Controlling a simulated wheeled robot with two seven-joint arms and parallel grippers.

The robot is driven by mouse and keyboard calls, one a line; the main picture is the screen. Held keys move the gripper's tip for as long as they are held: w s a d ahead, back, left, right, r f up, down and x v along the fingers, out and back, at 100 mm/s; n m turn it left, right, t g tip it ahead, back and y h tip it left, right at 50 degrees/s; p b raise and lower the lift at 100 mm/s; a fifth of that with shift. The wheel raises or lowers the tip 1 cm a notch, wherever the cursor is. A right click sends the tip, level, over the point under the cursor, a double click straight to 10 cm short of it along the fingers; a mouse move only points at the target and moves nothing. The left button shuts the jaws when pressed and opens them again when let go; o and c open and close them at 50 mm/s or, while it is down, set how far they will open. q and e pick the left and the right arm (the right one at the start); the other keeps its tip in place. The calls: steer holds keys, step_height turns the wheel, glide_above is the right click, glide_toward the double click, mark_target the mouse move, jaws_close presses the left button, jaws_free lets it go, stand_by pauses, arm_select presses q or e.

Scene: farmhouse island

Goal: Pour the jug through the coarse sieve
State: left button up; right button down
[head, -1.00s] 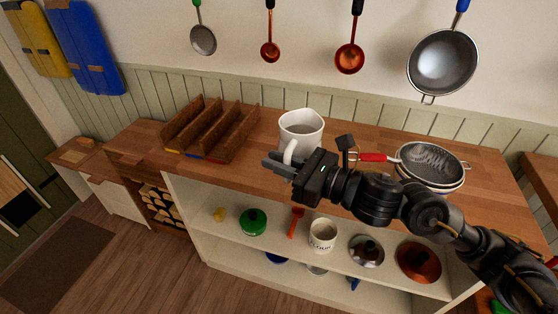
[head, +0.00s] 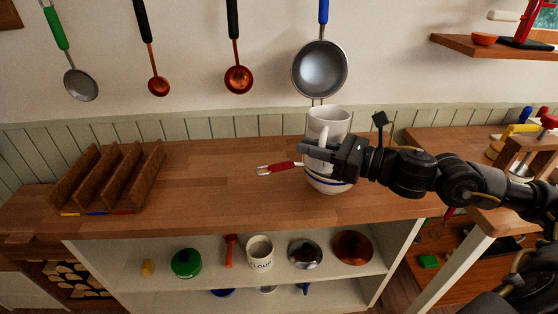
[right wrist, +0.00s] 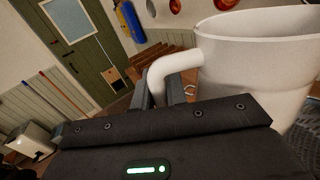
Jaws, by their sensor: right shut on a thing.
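The white jug (head: 329,117) is held by its handle in my right gripper (head: 318,149), which is shut on it. The jug looks upright and is in front of or above the sieve and bowl; the exact height is hard to tell. In the right wrist view the jug (right wrist: 262,68) fills the right side, its handle between my fingers. The sieve's red handle (head: 282,167) sticks out to the left; its mesh is mostly hidden behind the jug and gripper. The sieve rests on a white bowl with a blue band (head: 328,185). My left gripper is not in view.
A wooden slotted rack (head: 120,180) stands on the left of the counter (head: 210,195). A blue-handled pan-shaped strainer (head: 320,70) and several ladles hang on the wall. A shelf below holds a flour mug (head: 260,252) and lids. The middle of the counter is clear.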

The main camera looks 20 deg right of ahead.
steer(key=shift+w+d+r+m+t+h, duration=0.15)
steer(key=shift+d+t+h, duration=0.1)
steer(key=shift+d, duration=0.15)
steer(key=shift+w+d+r+m+t+h, duration=0.15)
steer(key=shift+d+h, duration=0.1)
steer(key=shift+d, duration=0.15)
steer(key=shift+f, duration=0.2)
